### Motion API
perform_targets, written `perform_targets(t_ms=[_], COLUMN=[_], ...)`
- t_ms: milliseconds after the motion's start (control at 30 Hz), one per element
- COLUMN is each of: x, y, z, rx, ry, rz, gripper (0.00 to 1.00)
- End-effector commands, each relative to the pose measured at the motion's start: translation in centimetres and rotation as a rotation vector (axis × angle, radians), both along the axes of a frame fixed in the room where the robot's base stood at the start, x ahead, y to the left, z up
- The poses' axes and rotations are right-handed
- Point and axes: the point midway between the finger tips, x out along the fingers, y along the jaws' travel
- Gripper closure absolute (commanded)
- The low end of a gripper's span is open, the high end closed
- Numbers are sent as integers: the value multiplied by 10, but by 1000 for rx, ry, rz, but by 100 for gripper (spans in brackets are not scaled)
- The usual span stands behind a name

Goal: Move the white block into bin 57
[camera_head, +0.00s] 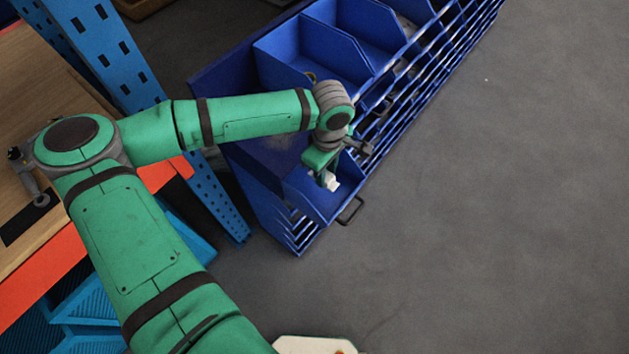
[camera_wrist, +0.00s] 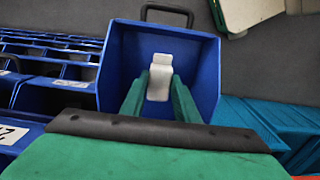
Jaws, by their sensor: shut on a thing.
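The white block (camera_wrist: 160,78) is between the two green fingers of my gripper (camera_wrist: 159,92) in the wrist view. My gripper is shut on it. Behind the block in that view is the inside of a blue bin (camera_wrist: 203,62) with a dark handle. In the head view my gripper (camera_head: 328,180) points down over the end bin (camera_head: 303,194) of the blue rack, and the white block (camera_head: 333,184) shows at its tips. I cannot tell whether the block touches the bin floor. No readable 57 shows on any bin.
More blue bins (camera_head: 310,52) run along the rack to the back right. In the wrist view, bins with white labels (camera_wrist: 72,83) stand at the left, one label partly cut off. A blue perforated post (camera_head: 222,200) stands left of the rack. Grey floor (camera_head: 480,220) is clear at the right.

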Motion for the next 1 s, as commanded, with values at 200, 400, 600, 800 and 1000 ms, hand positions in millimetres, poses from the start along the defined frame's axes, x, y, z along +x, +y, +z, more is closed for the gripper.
perform_targets(t_ms=[200, 400, 600, 800, 1000], x=[0, 0, 0, 0, 0], y=[-1, -1, 0, 1, 1], z=[-29, -43, -67, -69, -72], rx=[-1, 0, -1, 1, 1], ry=[1, 1, 2, -1, -1], rz=[-1, -1, 1, 1, 2], gripper=[100, 100, 100, 100, 70])
